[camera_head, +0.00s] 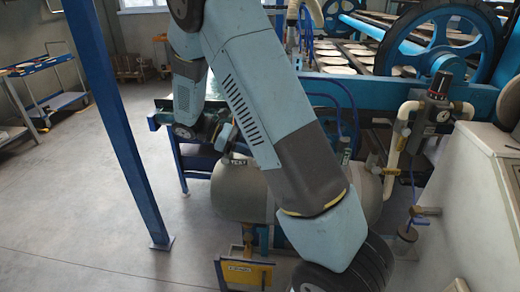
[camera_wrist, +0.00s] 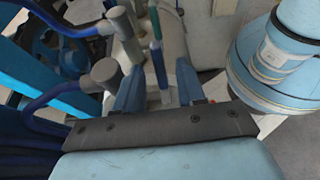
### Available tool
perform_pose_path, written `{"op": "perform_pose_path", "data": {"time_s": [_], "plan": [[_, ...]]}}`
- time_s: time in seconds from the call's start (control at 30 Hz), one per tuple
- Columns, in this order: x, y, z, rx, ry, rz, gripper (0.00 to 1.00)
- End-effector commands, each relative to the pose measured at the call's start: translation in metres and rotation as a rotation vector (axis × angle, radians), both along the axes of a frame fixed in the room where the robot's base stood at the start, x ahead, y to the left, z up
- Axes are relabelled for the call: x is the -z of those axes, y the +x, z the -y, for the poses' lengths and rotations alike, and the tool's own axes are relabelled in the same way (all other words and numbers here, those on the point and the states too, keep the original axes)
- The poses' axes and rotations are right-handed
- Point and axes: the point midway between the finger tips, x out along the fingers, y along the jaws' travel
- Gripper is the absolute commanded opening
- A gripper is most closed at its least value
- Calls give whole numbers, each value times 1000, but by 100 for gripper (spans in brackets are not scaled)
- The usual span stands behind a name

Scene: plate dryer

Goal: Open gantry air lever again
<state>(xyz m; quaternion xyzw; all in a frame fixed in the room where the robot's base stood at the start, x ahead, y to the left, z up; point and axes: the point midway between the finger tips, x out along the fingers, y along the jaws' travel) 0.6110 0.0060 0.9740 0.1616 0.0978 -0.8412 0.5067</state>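In the wrist view my gripper (camera_wrist: 160,82) shows its two blue fingers apart, with clear gaps on both sides. A thin teal-green handle with a pale lower end (camera_wrist: 159,62) stands between the fingers, not visibly gripped; it may be the air lever, but I cannot tell its position. Grey pipe fittings (camera_wrist: 122,22) with blue hoses lie just left of and beyond the fingers. In the head view my arm crosses the middle and hides part of the scene. I cannot make out my gripper or the lever clearly there.
A grey tank (camera_head: 238,192) stands behind my arm. A blue post (camera_head: 115,120) rises at left. The blue dryer frame with wheels (camera_head: 440,40) fills the upper right. A white pipe (camera_head: 398,140) with a gauge unit (camera_head: 437,100) stands at right. The floor at left is open.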

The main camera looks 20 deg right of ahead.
Motion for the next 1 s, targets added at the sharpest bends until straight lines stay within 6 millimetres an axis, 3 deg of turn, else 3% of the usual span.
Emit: {"op": "perform_pose_path", "data": {"time_s": [0.4, 0.6, 1.0], "plan": [[-28, 34, -67, -3, 3, 2, 39], [-38, 46, -92, -4, 1, 0, 39], [-44, 51, -105, -4, 2, -1, 39]]}}
